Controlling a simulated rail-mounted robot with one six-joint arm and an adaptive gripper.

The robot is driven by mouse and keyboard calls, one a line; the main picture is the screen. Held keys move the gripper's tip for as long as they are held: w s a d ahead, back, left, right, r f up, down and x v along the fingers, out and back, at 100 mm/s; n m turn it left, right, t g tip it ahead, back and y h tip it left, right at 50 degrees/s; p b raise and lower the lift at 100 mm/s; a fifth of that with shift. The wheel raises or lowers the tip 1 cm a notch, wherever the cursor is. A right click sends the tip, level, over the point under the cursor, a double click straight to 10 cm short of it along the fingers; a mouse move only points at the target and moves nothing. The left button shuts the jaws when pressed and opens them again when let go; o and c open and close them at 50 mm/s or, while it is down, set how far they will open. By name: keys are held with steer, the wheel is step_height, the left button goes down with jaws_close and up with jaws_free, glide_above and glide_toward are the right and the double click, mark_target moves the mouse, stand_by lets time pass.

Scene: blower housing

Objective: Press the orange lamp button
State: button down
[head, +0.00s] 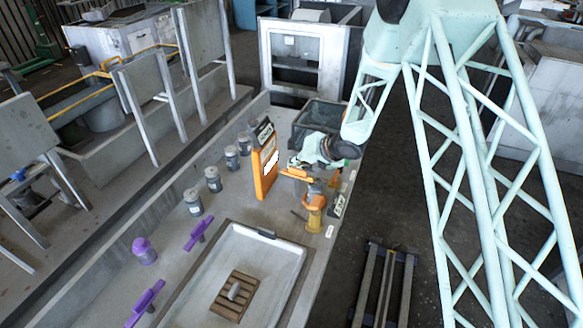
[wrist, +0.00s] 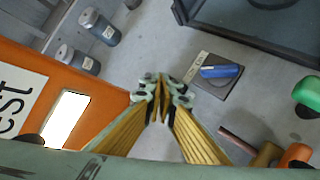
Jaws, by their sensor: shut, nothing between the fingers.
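An orange upright panel (head: 264,172) stands on the bench. In the wrist view the orange panel (wrist: 108,98) fills the left side, with part of a printed label and a bright white rectangle (wrist: 68,118). I cannot make out a separate orange lamp button on it. My gripper (wrist: 161,84) is shut and empty, its yellow-padded fingers together just right of the panel in the wrist view. In the head view my gripper (head: 298,166) is beside the panel, partly hidden by its own wrist. I cannot tell whether it touches anything.
A dark open bin (head: 318,117) stands behind. Several grey jars (head: 213,180) line the left. An orange tool (head: 314,202) and a white tray (head: 238,262) are nearer.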

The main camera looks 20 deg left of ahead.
steer(key=shift+w+r+p, duration=0.15)
steer(key=shift+r+p, duration=0.7)
steer(key=shift+r, duration=1.85)
